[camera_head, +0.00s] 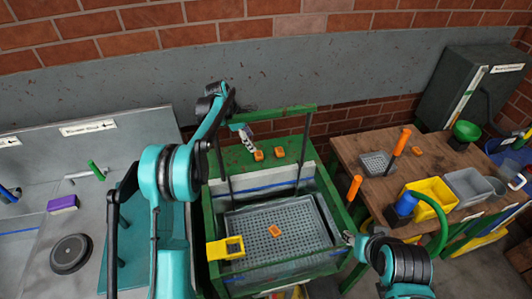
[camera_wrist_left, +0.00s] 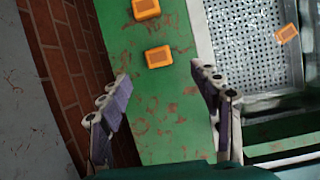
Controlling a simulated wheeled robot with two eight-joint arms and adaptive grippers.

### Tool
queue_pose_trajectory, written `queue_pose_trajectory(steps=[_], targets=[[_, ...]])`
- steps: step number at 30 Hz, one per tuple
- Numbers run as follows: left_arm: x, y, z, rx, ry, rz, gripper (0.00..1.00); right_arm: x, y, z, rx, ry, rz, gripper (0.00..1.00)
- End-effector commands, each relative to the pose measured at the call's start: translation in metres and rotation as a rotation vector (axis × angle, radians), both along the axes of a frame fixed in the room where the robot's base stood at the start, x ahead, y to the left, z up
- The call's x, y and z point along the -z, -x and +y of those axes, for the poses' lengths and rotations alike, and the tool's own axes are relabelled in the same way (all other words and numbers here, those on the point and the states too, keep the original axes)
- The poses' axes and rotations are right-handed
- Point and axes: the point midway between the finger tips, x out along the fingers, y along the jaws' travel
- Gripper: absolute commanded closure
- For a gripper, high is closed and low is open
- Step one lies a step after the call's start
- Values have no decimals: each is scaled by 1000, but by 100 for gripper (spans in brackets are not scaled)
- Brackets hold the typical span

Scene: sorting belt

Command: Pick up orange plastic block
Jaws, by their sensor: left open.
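Two orange plastic blocks lie on the green surface behind the tray, one on the left (camera_head: 258,155) and one on the right (camera_head: 279,152). A third orange block (camera_head: 275,231) lies in the grey perforated tray. My left gripper (camera_head: 246,138) is open and empty, close to the left block on the green surface. In the left wrist view, the gripper's spread fingers (camera_wrist_left: 160,77) have one orange block (camera_wrist_left: 158,56) just beyond the gap between their tips. Another block (camera_wrist_left: 146,9) is farther off. My right gripper (camera_head: 349,238) is by the tray's right side; its jaws are unclear.
The grey tray (camera_head: 308,208) sits inside a green frame with upright dark posts. A yellow bracket (camera_head: 226,248) is at its front left. A wooden table (camera_head: 365,150) at right holds a yellow bin (camera_head: 433,190), a grey bin (camera_head: 468,185) and another orange block (camera_head: 417,151).

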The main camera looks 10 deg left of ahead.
Motion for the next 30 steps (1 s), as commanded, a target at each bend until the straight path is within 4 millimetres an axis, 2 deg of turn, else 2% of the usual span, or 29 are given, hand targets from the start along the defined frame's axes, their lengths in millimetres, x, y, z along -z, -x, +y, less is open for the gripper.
queue_pose_trajectory(steps=[3, 14, 22, 30], targets=[[12, -7, 1, -46, 19, 29, 36, -1, 0, 0, 0, 0, 0, 60], [46, -12, -9, -53, 22, 36, 36, 9, 0, 0, 0, 0, 0, 60], [84, -16, -19, -52, 22, 34, 36, 22, 0, 0, 0, 0, 0, 60], [88, -17, -21, -53, 22, 34, 36, 22, 0, 0, 0, 0, 0, 60]])
